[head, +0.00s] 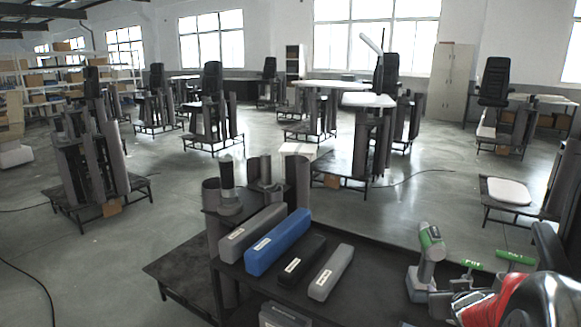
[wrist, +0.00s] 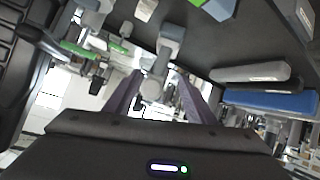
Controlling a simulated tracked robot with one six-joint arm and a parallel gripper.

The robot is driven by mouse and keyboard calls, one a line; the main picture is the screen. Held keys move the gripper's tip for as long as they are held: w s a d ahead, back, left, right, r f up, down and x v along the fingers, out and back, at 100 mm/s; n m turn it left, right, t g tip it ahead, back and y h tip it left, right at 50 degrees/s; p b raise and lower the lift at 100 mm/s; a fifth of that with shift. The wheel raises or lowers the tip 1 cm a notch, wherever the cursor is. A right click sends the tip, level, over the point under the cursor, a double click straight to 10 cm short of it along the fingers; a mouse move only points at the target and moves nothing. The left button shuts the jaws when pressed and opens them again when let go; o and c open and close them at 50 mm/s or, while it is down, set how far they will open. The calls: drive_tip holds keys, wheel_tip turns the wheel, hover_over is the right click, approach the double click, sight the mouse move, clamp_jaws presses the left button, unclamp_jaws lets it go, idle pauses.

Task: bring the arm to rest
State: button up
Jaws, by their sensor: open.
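My gripper (wrist: 157,88) shows in the wrist view with two dark purple-grey fingers spread apart. It is open, and nothing is held between the fingers. The view between and beyond them is tilted, with a grey tool (wrist: 165,50) and part of the black table top (wrist: 225,48) showing.
A black table (head: 375,262) holds a blue case (head: 278,243), grey cases (head: 331,272), a black case (head: 300,262), a green-and-grey drill (head: 428,258) and green-handled tools (head: 515,257). Lift columns (head: 92,165) stand around; grey floor lies between.

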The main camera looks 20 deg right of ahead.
drive_tip(key=a+r+n+g+y, duration=0.1)
drive_tip(key=a+r, duration=0.1)
drive_tip(key=a, duration=0.7)
drive_tip(key=a+r+g+y, duration=0.1)
drive_tip(key=a+r, duration=0.2)
drive_tip(key=a, duration=0.7)
drive_tip(key=s+a+n+y, duration=0.1)
drive_tip(key=s+a, duration=0.2)
drive_tip(key=a, duration=0.3)
drive_tip(key=s+a+n+g+y, duration=0.1)
drive_tip(key=s+a+y, duration=0.1)
drive_tip(key=a, duration=0.4)
drive_tip(key=s+a+n+g+y, duration=0.1)
drive_tip(key=s+a+y, duration=0.1)
drive_tip(key=s+a, duration=0.3)
drive_tip(key=shift+a, duration=1.1)
